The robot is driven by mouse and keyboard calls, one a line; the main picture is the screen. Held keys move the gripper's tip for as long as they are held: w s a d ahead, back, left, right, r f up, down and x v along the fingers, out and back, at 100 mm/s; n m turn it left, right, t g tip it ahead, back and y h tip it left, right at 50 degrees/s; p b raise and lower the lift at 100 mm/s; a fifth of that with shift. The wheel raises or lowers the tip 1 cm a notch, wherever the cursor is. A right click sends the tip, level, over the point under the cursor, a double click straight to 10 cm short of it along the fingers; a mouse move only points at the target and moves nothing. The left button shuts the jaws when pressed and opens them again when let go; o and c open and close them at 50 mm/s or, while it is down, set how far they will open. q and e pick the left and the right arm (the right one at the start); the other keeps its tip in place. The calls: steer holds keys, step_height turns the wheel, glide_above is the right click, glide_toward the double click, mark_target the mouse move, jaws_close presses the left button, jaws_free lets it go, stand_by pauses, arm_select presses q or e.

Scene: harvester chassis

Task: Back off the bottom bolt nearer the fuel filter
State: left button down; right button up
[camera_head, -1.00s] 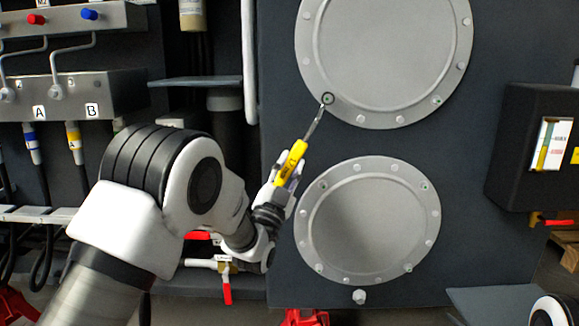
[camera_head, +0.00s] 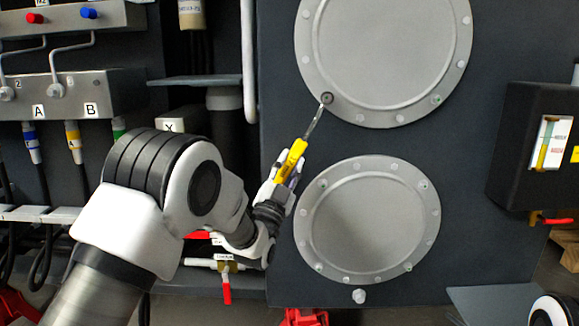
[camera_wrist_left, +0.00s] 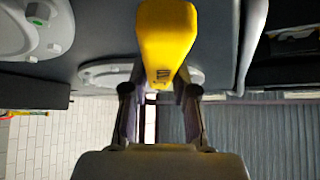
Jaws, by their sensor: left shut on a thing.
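My left gripper (camera_head: 283,175) is shut on the yellow handle of a tool (camera_head: 292,160). The tool's thin metal shaft points up and right, and its tip is at the dark-ringed bolt (camera_head: 327,98) on the lower left rim of the upper round cover (camera_head: 385,45). I cannot tell whether the tip is seated on the bolt or just short of it. In the left wrist view the yellow handle (camera_wrist_left: 166,40) stands between the fingers and hides what lies behind it. A pale cylinder (camera_head: 191,14), perhaps the fuel filter, hangs at the top left.
A smaller round cover (camera_head: 368,222) with several bolts is below the upper one. A black box (camera_head: 533,145) juts out at the right. A valve block (camera_head: 75,97) and a red-handled valve (camera_head: 227,288) are near my left arm. The dark panel between is bare.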

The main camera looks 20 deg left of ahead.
arm_select(q)
steer(key=shift+w+a, duration=0.2)
steer(key=shift+w, duration=0.4)
steer(key=shift+w+d+f+n+y+b, duration=0.1)
steer(key=shift+d+f+n+y+b, duration=0.15)
steer(key=shift+d+n+y+b, duration=0.2)
steer(key=n, duration=0.1)
steer(key=d+n+y+b, duration=0.1)
steer(key=d+n+t+y, duration=0.1)
steer(key=shift+w+f+y, duration=0.25)
steer(key=shift+w+f, duration=0.05)
steer(key=shift+f, duration=0.1)
steer(key=d+n+y, duration=0.1)
steer(key=d+n+y+b, duration=0.1)
steer(key=n, duration=0.1)
steer(key=d+n+y, duration=0.1)
steer(key=shift+w+f+n+y+b, duration=0.25)
steer(key=shift+w+f+y+b, duration=0.05)
steer(key=shift+w+f, duration=0.1)
